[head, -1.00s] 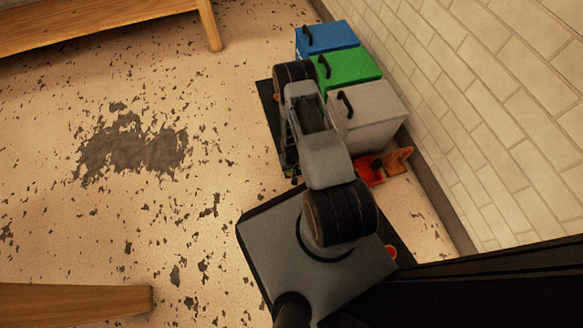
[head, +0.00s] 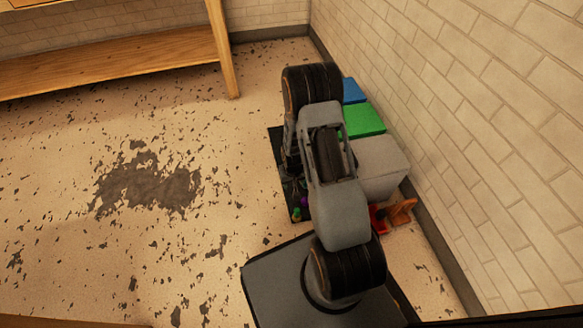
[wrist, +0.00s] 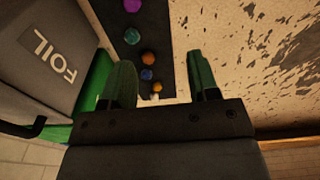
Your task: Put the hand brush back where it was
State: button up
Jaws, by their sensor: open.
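My gripper (wrist: 163,85) is open in the wrist view, with two green fingers apart and nothing held between them. It is above a dark mat (wrist: 152,50). In the head view my arm hides most of the gripper. A red and orange-brown object (head: 394,214) lies on the floor by the wall, just in front of the grey bin; it is partly hidden by my arm. It may be the hand brush, perhaps with a dustpan, but its shape is too small to tell. No brush shows in the wrist view.
Grey (head: 380,170), green (head: 364,120) and blue (head: 353,91) bins stand in a row along the brick wall. The grey one reads FOIL (wrist: 54,48) in the wrist view. Several small coloured balls (wrist: 132,36) lie on the mat. A wooden bench (head: 150,60) stands behind. Floor left is open.

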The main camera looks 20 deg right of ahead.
jog(key=s+a+r+t, duration=0.1)
jog(key=a+r, duration=0.1)
jog(key=r, duration=0.8)
jog(key=s+a+r, duration=0.1)
jog(key=a+r, duration=0.1)
jog(key=r, duration=0.9)
jog(key=s+a+r+n, duration=0.1)
jog(key=s+a+r, duration=0.2)
jog(key=s+r, duration=0.7)
jog(key=shift+s+r+n+t, duration=0.35)
jog(key=shift+r+n+t, duration=0.05)
jog(key=shift+r, duration=0.4)
jog(key=shift+a, duration=0.1)
